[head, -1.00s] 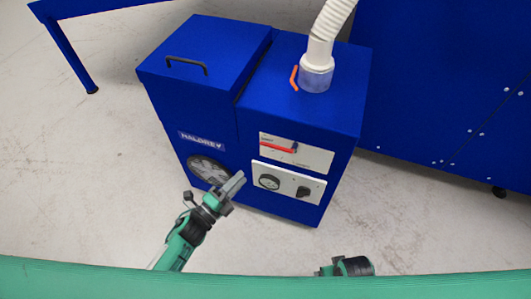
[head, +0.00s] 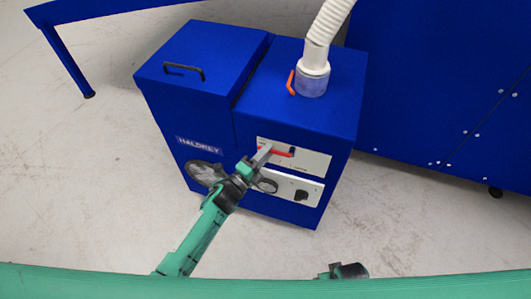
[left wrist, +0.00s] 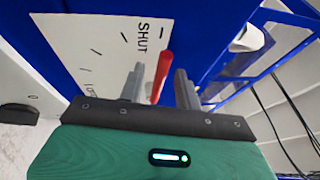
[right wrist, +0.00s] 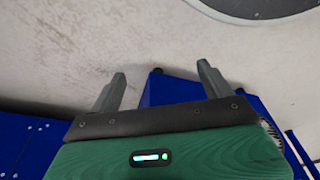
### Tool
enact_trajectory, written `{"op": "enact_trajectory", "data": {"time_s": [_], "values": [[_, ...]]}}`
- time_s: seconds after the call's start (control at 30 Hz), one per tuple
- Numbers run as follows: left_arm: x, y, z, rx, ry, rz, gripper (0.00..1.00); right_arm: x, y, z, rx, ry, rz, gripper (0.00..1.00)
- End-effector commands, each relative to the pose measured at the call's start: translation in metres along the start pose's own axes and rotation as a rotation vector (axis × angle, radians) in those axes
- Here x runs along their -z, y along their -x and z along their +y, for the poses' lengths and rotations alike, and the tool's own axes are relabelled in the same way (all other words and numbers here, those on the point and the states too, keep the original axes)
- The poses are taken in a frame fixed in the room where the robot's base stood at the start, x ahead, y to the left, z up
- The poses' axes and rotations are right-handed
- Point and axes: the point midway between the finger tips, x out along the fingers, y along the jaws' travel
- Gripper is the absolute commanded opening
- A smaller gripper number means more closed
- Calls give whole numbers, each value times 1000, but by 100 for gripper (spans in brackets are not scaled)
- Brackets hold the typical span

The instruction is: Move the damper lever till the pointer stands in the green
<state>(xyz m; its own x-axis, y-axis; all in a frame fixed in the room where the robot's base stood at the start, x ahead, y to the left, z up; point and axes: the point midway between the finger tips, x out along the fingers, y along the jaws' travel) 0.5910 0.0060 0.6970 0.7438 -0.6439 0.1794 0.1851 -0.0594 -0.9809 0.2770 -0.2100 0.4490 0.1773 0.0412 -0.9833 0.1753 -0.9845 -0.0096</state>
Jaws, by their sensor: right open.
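The red damper lever (head: 277,152) lies roughly level across a white plate (head: 313,160) on the blue machine's front. The left wrist view shows the lever (left wrist: 163,72) between the fingers of my left gripper (left wrist: 159,80), which is open with a gap visible on both sides. The word SHUT stands on the plate beside the lever. In the head view my left gripper (head: 263,154) is at the lever's left end. The round gauge (head: 266,186) below is partly hidden by my gripper; its pointer and green zone cannot be made out. My right gripper (right wrist: 160,85) is open and empty.
A black knob (head: 301,196) sits right of the gauge. An orange handle (head: 291,82) stands by the white hose (head: 325,35) on top. A large blue cabinet (head: 430,80) stands to the right. The floor in front is clear.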

Motion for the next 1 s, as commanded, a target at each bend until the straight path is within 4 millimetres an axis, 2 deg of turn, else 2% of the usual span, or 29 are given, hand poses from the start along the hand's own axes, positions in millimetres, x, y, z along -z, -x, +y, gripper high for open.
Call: {"op": "enact_trajectory", "data": {"time_s": [0.17, 0.3, 0.33, 0.73, 1.0], "values": [[0, 0, 0, 0, 0, 0, 32, 2, 0, 0, 0, 1, 3, 82], [0, 0, 0, 0, 0, 0, 4, 2, 1, 0, 0, 1, 3, 82], [0, 0, 0, 0, 0, 0, 0, 2, 1, 0, 0, 1, 3, 82], [0, 1, 3, 5, 14, -4, 0, 1, 0, 0, 1, 0, -4, 82], [2, 2, 11, 34, 86, -19, 0, 16, 37, -3, 6, -4, 21, 82]]}}
